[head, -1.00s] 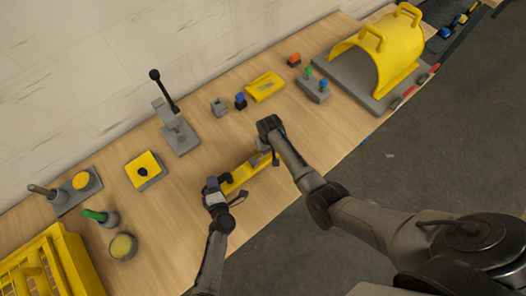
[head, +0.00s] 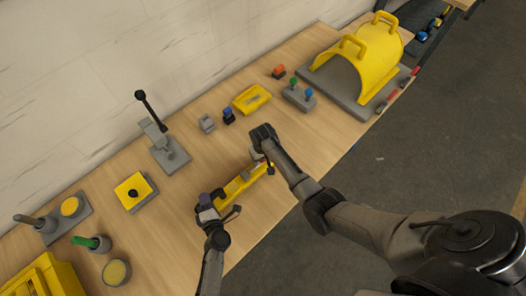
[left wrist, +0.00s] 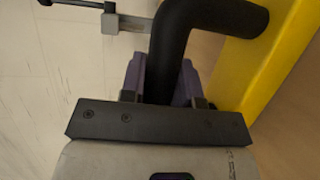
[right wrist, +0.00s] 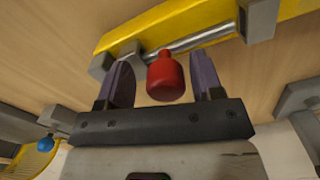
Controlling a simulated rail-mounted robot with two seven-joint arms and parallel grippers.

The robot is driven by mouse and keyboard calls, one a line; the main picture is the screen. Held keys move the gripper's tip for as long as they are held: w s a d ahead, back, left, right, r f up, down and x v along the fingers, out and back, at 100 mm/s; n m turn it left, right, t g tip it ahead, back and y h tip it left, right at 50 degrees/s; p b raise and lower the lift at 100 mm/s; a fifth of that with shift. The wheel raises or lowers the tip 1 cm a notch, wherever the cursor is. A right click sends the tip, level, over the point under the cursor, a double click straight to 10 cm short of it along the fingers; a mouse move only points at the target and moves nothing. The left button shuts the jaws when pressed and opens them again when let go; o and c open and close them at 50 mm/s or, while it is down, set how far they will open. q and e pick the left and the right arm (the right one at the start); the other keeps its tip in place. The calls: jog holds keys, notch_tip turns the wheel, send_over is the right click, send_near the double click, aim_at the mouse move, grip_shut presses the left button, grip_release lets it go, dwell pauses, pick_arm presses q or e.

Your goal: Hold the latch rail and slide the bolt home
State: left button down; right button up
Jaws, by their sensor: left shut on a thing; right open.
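The yellow latch rail (head: 238,187) lies near the table's front edge; it also shows in the left wrist view (left wrist: 270,65) and the right wrist view (right wrist: 125,32). My left gripper (head: 207,203) is at its left end, shut on the black curved handle (left wrist: 205,14). The metal bolt (right wrist: 195,42) lies along the rail between grey blocks and carries a red knob (right wrist: 165,78). My right gripper (head: 258,150) is at the rail's right end, open, with its fingers on either side of the knob and gaps visible. In the head view my right gripper hides the knob.
A black-knobbed lever (head: 165,140), a yellow tray (head: 251,98) and a button box (head: 299,97) stand behind the rail. A yellow arched cover (head: 355,65) stands at the right. A yellow crate (head: 45,278) is at the lower left. The table right of the rail is bare.

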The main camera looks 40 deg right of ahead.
notch_tip(320, 180, up, 11)
jog(key=shift+r, duration=0.2)
dwell(0.3)
pick_arm(q)
jog(key=c, duration=0.8)
grip_release()
